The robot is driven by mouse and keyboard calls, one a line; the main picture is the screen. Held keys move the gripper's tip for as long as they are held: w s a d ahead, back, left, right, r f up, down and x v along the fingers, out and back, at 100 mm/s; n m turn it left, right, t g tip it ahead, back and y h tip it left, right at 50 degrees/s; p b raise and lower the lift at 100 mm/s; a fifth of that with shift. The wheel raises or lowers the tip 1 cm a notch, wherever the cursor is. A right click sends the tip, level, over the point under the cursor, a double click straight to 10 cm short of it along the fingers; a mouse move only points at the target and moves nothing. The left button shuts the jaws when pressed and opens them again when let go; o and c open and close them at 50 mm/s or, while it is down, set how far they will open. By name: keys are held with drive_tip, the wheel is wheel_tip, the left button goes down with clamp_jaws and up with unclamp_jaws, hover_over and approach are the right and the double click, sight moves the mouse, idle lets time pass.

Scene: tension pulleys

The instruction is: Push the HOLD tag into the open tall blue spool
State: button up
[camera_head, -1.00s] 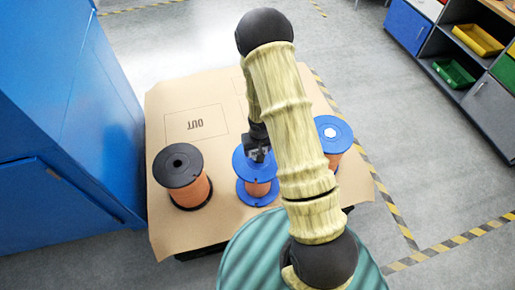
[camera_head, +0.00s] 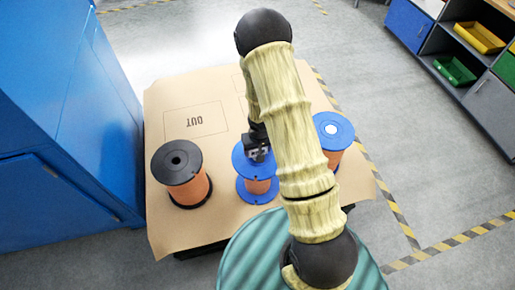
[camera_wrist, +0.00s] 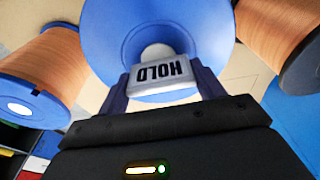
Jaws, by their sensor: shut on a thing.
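The middle blue spool (camera_head: 242,165), wound with orange-brown material, stands upright on the table; its blue top flange (camera_wrist: 105,35) fills the top of the wrist view. My gripper (camera_head: 258,153) is directly over this flange. In the wrist view my gripper (camera_wrist: 160,86) is shut on the white HOLD tag (camera_wrist: 160,74), with one finger on each side. The tag's lettering shows upside down. A pale round part (camera_wrist: 156,51) shows just behind the tag at the flange's centre. How deep the tag sits in the spool's hole is hidden.
A black-flanged spool (camera_head: 177,160) stands to the left; another blue spool (camera_head: 330,125) with a white centre stands to the right. The brown table top (camera_head: 160,225) has a marked OUT area (camera_head: 196,121) that is clear. A blue cabinet (camera_head: 60,110) borders the left side.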

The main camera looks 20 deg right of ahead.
idle(0.3)
drive_tip(key=o, duration=1)
drive_tip(key=s+r+p, duration=0.1)
drive_tip(key=r, duration=0.4)
drive_tip(key=r+p, duration=0.1)
drive_tip(key=r, duration=0.5)
drive_tip(key=s+r+p, duration=0.1)
drive_tip(key=r, duration=0.5)
drive_tip(key=shift+s+p, duration=0.35)
drive_tip(key=shift+r, duration=0.1)
drive_tip(key=shift+t, duration=0.4)
drive_tip(key=s+r+p, duration=0.2)
drive_tip(key=s+r, duration=0.2)
drive_tip(key=r, duration=0.2)
drive_tip(key=s+r+p, duration=0.2)
drive_tip(key=s+r, duration=0.1)
drive_tip(key=r, duration=0.3)
drive_tip(key=s+r+p, duration=0.3)
drive_tip(key=s+r, duration=0.1)
drive_tip(key=r, duration=0.3)
drive_tip(key=shift+s+r, duration=0.1)
drive_tip(key=shift+s, duration=0.25)
